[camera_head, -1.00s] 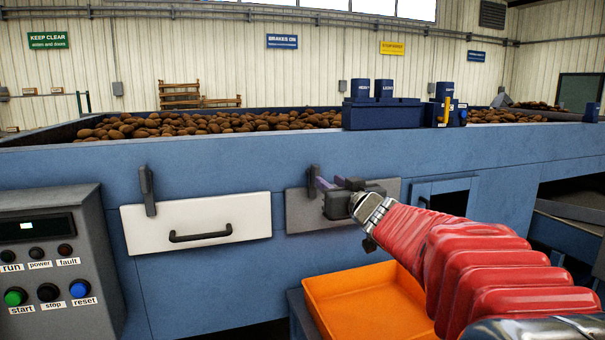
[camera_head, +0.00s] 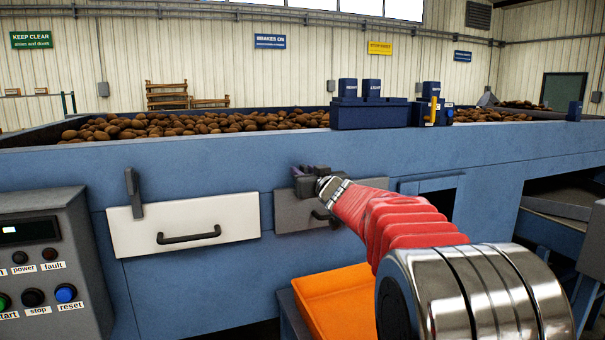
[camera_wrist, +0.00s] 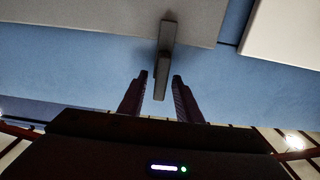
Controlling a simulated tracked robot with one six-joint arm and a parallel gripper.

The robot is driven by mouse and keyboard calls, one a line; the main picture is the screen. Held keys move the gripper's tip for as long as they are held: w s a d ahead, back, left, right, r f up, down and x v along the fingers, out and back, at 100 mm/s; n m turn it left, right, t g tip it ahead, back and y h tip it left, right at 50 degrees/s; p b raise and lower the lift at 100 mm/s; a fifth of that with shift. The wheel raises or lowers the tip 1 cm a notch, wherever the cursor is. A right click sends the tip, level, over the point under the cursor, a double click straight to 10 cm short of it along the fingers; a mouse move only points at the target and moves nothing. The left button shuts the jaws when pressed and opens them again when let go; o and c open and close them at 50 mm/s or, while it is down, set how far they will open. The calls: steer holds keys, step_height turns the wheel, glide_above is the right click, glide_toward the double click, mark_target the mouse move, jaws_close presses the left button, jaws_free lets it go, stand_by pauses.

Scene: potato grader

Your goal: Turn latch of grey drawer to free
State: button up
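The grey drawer (camera_head: 290,212) is shut in the blue machine front, partly behind my arm. Its dark latch shows best in the wrist view (camera_wrist: 163,65), lying across the drawer's edge from the grey front (camera_wrist: 70,15) onto the blue panel. In the head view my gripper (camera_head: 303,180) is at the drawer's top edge and hides most of the latch. In the wrist view my gripper (camera_wrist: 159,88) is open, one finger on each side of the latch's free end. A gap shows on both sides, so the fingers look apart from it.
A white drawer (camera_head: 190,213) with its own upright latch (camera_head: 133,192) is to the left. A grey control box (camera_head: 45,235) stands at lower left. An orange tray (camera_head: 335,300) sits below the grey drawer. Potatoes (camera_head: 200,122) lie on the machine above.

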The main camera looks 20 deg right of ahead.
steer(key=shift+c, duration=0.4)
jaws_close()
steer(key=shift+w+a, duration=0.1)
steer(key=shift+a, duration=0.1)
steer(key=shift+d, duration=0.1)
